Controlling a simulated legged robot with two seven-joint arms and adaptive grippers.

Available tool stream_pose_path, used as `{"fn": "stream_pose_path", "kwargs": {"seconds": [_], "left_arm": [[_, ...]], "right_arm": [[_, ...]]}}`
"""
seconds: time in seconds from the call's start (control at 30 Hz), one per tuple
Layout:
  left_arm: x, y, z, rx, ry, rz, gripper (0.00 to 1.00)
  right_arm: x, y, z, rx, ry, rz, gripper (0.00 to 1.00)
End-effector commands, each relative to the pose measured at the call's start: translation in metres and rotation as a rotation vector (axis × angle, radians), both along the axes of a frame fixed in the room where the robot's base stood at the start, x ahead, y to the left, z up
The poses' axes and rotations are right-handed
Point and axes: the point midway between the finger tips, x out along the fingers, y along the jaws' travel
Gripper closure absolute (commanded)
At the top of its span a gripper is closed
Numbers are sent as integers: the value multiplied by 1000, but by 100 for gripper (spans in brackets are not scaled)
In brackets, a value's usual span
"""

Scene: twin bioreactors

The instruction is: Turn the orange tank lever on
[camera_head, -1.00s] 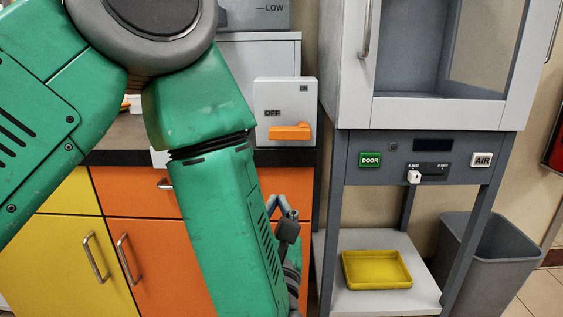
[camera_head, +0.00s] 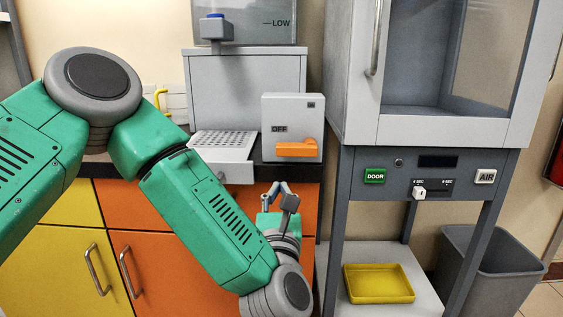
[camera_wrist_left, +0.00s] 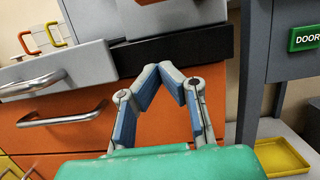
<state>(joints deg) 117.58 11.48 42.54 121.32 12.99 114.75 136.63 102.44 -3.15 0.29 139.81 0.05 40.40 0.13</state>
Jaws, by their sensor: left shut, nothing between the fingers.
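The orange lever (camera_head: 297,149) lies level across the lower front of a light grey switch box (camera_head: 292,107), with its free end to the left. The box shows "OFF" at left above the lever and a small label at top right. My left gripper (camera_head: 277,186) is shut and empty, pointing up, below and slightly left of the lever and apart from it. In the left wrist view the blue-padded fingertips (camera_wrist_left: 172,68) meet in front of the dark counter edge. The lever does not show there. My right gripper is out of view.
The dark counter edge (camera_head: 268,173) and orange cabinet (camera_head: 150,270) lie behind my left arm. A grey perforated tray (camera_head: 225,142) juts out left of the box. At right stand a grey cabinet with a green DOOR button (camera_head: 375,176), a yellow tray (camera_head: 378,283) and a bin (camera_head: 490,262).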

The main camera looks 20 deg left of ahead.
Motion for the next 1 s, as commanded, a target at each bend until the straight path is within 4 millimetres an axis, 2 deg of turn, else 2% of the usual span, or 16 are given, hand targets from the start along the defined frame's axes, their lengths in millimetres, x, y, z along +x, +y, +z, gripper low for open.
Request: {"fn": "stream_pose_path", "kwargs": {"seconds": [0.03,0.1,0.4,0.5,0.7,1.0], "left_arm": [[3,-1,7,1,4,-4,100],[7,-2,9,-1,3,-5,100],[20,5,10,2,2,-2,100],[19,4,23,2,-5,-7,100],[19,4,41,4,-1,-5,100],[19,4,46,3,1,-7,100]], "right_arm": [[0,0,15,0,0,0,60],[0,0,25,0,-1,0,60],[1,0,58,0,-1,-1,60],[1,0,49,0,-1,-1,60],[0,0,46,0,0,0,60],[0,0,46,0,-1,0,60]]}}
